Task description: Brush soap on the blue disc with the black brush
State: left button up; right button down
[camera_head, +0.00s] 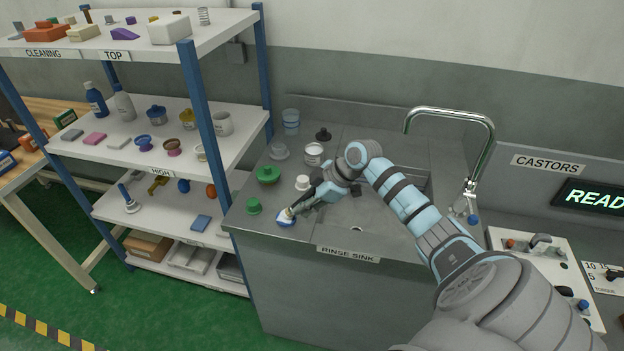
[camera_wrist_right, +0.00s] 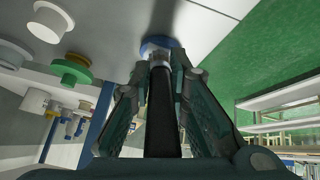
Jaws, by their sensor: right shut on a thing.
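My right gripper (camera_head: 306,204) is shut on the black brush, whose dark handle (camera_wrist_right: 163,118) runs between the fingers in the right wrist view. The brush slants down, and its pale head (camera_wrist_right: 160,59) is at the blue disc. The blue disc (camera_head: 286,223) lies near the front left edge of the sink counter; it also shows in the right wrist view (camera_wrist_right: 150,45), partly hidden by the brush. A whitish patch shows on the disc. The brush tip looks to be on or just above the disc; I cannot tell whether it touches. My left gripper is out of view.
Two green pieces (camera_head: 267,175) (camera_head: 254,206), a white knob (camera_head: 303,183) and a clear jar (camera_head: 314,154) stand near the brush. The sink faucet (camera_head: 470,150) rises at right. The blue-posted shelf (camera_head: 199,90) borders the counter at left.

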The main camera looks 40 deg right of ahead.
aim_at(309, 190)
jog(key=shift+s+d, duration=0.45)
jog(key=shift+s, duration=0.4)
notch_tip(309, 190, up, 3)
jog(key=shift+w+r+p, duration=0.1)
jog(key=shift+p, duration=1)
jog(key=shift+w+a+r+p, duration=0.15)
jog(key=shift+w+r+p, duration=0.3)
jog(key=shift+p, duration=0.35)
jog(key=r+p, duration=0.3)
jog(key=shift+s+r, duration=0.15)
jog(key=shift+s, duration=0.15)
jog(key=shift+r+p, duration=0.35)
jog(key=shift+r, duration=0.05)
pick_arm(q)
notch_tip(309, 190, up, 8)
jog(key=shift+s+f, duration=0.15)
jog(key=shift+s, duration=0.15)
pick_arm(e)
jog(key=shift+w, duration=0.1)
